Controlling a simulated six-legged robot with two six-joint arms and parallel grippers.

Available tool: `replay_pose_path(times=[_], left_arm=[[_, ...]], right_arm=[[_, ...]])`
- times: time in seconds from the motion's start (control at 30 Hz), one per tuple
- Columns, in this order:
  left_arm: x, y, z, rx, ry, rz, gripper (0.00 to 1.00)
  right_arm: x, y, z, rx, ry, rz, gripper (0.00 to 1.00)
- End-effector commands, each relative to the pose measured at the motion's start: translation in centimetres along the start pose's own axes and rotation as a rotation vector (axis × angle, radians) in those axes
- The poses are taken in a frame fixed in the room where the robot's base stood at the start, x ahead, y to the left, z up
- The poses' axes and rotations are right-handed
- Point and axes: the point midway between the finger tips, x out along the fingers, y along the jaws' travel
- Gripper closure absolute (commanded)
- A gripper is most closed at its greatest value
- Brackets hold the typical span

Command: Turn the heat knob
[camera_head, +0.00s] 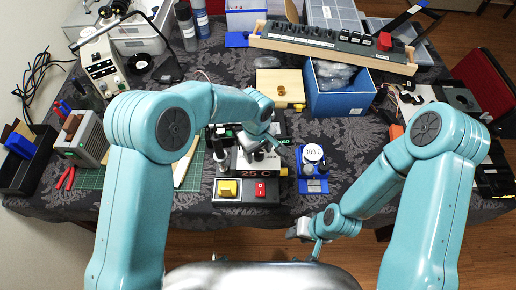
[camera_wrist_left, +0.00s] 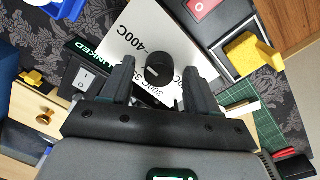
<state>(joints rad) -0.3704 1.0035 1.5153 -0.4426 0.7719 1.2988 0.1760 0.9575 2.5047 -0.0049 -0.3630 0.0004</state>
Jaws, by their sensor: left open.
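The heat knob (camera_wrist_left: 158,70) is a round black dial on a white panel (camera_wrist_left: 150,38) printed with 300C and 400C marks. My left gripper (camera_wrist_left: 158,64) is open, with one dark finger on each side of the knob in the left wrist view. I cannot tell whether the fingers touch it. In the head view my left gripper (camera_head: 263,143) is over the white box with a display (camera_head: 257,173) reading 25 C. It partly hides the panel. My right gripper (camera_head: 303,230) is low at the table's front edge, away from the knob; its jaws are too small to read.
A blue stand (camera_head: 314,185) with a round part marked 100 C is to the right.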

Motion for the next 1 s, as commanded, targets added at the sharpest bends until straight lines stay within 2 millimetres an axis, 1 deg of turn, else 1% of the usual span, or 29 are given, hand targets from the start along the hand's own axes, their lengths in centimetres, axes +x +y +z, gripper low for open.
replay_pose_path(times=[0.17,0.2,0.27,0.3,0.33,0.67,0.87,1.0], left_arm=[[0.0,0.0,0.0,0.0,0.0,0.0,0.4],[0.0,0.0,0.0,0.001,0.0,0.0,0.53],[0.0,0.0,0.0,0.001,0.0,0.0,0.72],[0.0,0.0,0.0,0.001,0.0,0.0,0.85],[0.0,0.0,0.0,0.001,0.0,0.0,0.95],[0.1,0.0,-0.1,0.031,0.0,0.001,0.96],[0.2,0.0,-0.1,0.133,-0.003,0.001,0.96],[0.3,0.1,-0.1,0.246,-0.006,0.002,0.96]], right_arm=[[0.0,0.0,0.0,0.0,0.0,0.0,0.57],[0.0,0.0,0.0,0.0,0.0,0.0,0.57],[0.0,0.0,0.0,0.0,0.0,0.0,0.57],[0.0,0.0,0.0,0.0,0.0,0.0,0.57],[0.0,0.0,0.0,0.0,0.0,0.0,0.57],[0.4,0.1,0.0,0.0,0.0,0.0,0.57],[1.4,0.5,0.0,0.0,0.0,0.0,0.57],[2.4,0.8,0.0,0.0,0.0,0.0,0.57]])
